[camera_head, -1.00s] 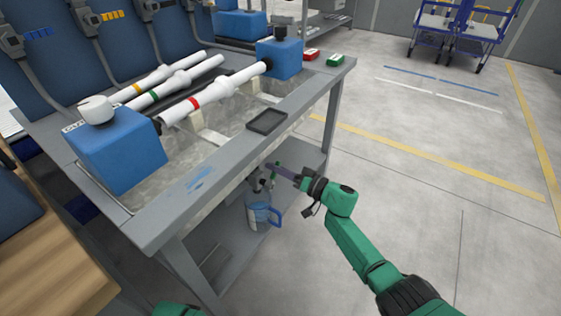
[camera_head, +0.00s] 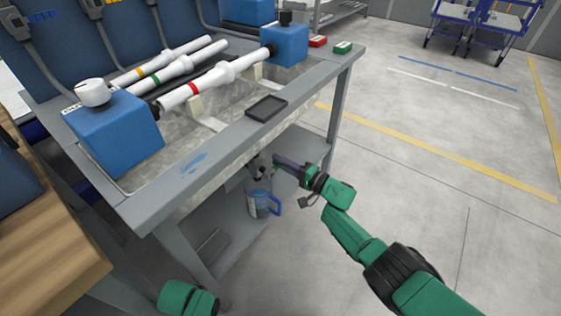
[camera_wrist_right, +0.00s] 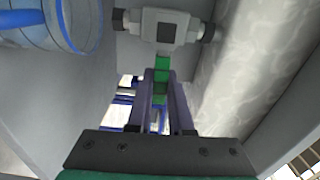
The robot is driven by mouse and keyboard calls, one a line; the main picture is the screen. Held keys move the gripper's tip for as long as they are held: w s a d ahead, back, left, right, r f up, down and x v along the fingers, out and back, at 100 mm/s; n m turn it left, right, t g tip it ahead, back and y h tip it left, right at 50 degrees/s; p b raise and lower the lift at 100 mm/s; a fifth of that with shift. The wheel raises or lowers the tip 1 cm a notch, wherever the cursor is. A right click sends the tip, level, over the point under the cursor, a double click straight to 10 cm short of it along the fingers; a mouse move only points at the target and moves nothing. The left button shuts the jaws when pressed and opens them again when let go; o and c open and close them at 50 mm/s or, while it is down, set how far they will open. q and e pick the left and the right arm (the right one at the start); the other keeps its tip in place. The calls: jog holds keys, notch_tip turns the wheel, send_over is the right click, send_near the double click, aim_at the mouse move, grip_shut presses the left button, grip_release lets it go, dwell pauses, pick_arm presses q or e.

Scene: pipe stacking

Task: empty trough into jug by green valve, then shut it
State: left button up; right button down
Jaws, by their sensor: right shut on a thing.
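The trough (camera_head: 222,143) is set into the grey bench, with cloudy grey liquid or residue along its inside. The jug (camera_head: 258,203), clear with a blue handle, stands on the lower shelf under it; part of it shows at the upper left of the right wrist view (camera_wrist_right: 62,22). The green valve's grey body (camera_wrist_right: 165,30) has a green handle (camera_wrist_right: 161,68) pointing down in the wrist picture. My right gripper (camera_wrist_right: 160,88) is shut on that handle. In the head view my right gripper (camera_head: 277,160) is beneath the bench edge, above the jug. My left gripper is out of frame.
A small black tray (camera_head: 266,108) sits on the bench rim. Red and green boxes (camera_head: 342,47) are at the far corner.

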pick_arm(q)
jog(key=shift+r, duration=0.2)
pick_arm(e)
jog(key=shift+s+f+m, duration=0.1)
jog(key=shift+f+m, duration=0.15)
jog(key=shift+m, duration=0.15)
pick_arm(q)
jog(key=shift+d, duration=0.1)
pick_arm(e)
jog(key=c, duration=0.8)
grip_release()
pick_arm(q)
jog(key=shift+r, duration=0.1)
pick_arm(e)
jog(key=shift+r, duration=0.1)
jog(key=shift+d, duration=0.2)
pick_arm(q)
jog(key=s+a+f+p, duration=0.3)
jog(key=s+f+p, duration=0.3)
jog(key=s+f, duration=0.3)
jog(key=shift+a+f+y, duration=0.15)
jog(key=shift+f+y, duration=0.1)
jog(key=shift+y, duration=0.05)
pick_arm(e)
jog(key=v, duration=1.4)
jog(key=shift+s, duration=0.15)
